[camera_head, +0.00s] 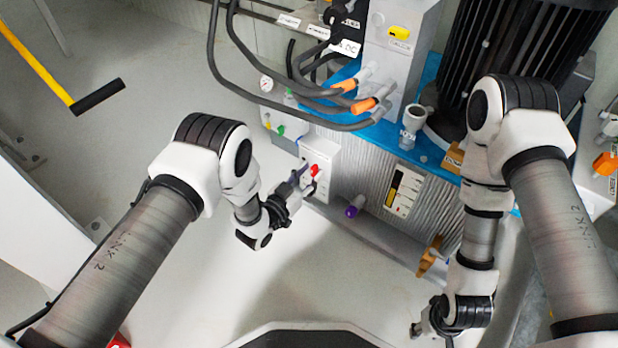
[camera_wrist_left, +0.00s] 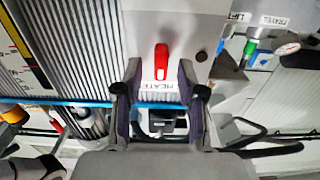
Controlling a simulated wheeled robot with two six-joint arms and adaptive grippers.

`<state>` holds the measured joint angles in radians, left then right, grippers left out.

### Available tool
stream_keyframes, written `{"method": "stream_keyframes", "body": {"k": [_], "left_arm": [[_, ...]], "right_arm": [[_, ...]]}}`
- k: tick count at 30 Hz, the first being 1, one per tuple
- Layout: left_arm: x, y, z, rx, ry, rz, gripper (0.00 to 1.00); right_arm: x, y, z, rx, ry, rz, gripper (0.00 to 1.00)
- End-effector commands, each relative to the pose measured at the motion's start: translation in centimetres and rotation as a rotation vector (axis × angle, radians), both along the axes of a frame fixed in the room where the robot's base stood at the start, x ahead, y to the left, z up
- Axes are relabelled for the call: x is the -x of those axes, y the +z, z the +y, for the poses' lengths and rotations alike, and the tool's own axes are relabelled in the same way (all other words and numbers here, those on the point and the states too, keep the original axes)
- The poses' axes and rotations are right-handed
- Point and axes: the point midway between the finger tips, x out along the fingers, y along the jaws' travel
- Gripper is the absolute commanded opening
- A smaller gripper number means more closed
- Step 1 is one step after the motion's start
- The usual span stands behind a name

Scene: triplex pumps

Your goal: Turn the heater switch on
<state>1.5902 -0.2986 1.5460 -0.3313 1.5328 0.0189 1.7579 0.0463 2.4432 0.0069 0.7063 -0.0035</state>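The red heater switch (camera_head: 315,170) is on a pale box on the front of the pump unit. In the left wrist view the red switch lever (camera_wrist_left: 162,62) stands lengthwise in the picture, above a partly visible label (camera_wrist_left: 160,88) beginning "HEATE". My left gripper (camera_head: 303,182) is close in front of the switch. In the left wrist view its two fingers (camera_wrist_left: 160,72) are apart, one on each side of the lever's line, with gaps to the lever. My right gripper (camera_head: 432,322) hangs low at the right, away from the switch; its fingers are too unclear to judge.
A purple knob (camera_head: 354,210) sits right of the switch box, with a level gauge (camera_head: 405,190) beyond it. Grey hoses (camera_head: 290,90) with orange ends loop above. A brown valve handle (camera_head: 431,256) is near my right arm. The floor below the switch is clear.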

Motion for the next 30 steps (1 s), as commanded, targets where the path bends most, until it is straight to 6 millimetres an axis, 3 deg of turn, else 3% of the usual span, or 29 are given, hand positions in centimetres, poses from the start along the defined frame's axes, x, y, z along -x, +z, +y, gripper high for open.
{"method": "stream_keyframes", "body": {"k": [6,9,10,22,30], "left_arm": [[-0.1,0.1,0.0,-0.001,0.001,0.001,0.40],[-0.1,0.1,0.0,-0.001,0.001,0.001,0.04],[-0.1,0.1,0.0,-0.001,0.001,0.001,0.00],[-0.1,0.2,0.0,0.016,0.001,0.013,0.00],[-0.1,0.4,0.1,0.109,0.001,0.082,0.00]], "right_arm": [[-0.1,0.1,0.0,0.000,0.001,-0.002,0.40],[-0.1,0.1,0.0,0.000,0.001,-0.002,0.40],[-0.1,0.1,0.0,0.000,0.001,-0.002,0.40],[0.0,0.4,0.0,0.000,0.000,0.000,0.40],[0.4,1.8,0.0,-0.002,-0.006,0.010,0.40]]}}
